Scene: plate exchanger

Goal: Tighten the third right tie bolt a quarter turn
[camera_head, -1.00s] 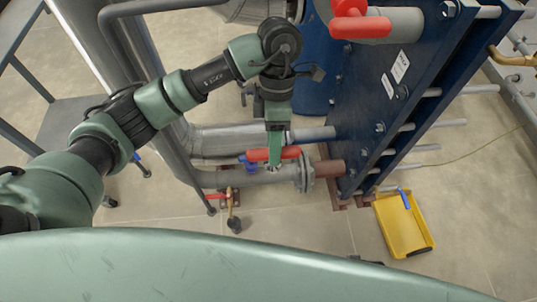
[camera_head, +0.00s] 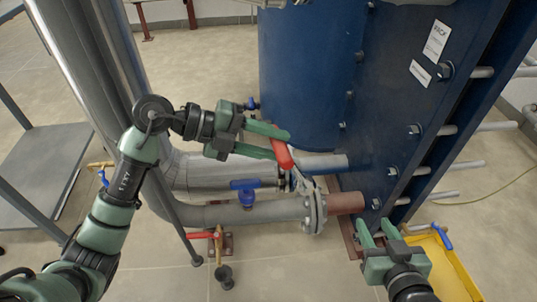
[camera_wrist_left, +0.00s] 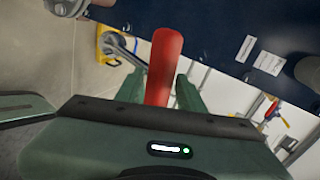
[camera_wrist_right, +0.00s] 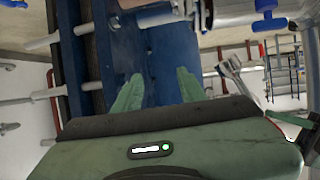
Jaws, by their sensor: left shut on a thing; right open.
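My left gripper (camera_head: 280,143) is shut on the red handle (camera_head: 283,155) of a steel wrench. The wrench head (camera_head: 305,186) hangs below, in front of the pipes and apart from the bolts. The red handle also shows between the fingers in the left wrist view (camera_wrist_left: 165,65). The exchanger's blue plate (camera_head: 385,110) carries a column of tie bolt nuts: an upper nut (camera_head: 446,70), one below it (camera_head: 415,130), another lower (camera_head: 392,172), and a lowest (camera_head: 376,204). The column's top may be out of frame. My right gripper (camera_head: 378,235) is open and empty, below the lowest nut.
A yellow tray (camera_head: 462,278) with a blue-handled tool (camera_head: 442,238) lies on the floor beyond my right gripper. A flanged pipe (camera_head: 275,210) with blue and red valve handles runs below my left gripper. Bolt rods (camera_head: 490,126) stick out rightward.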

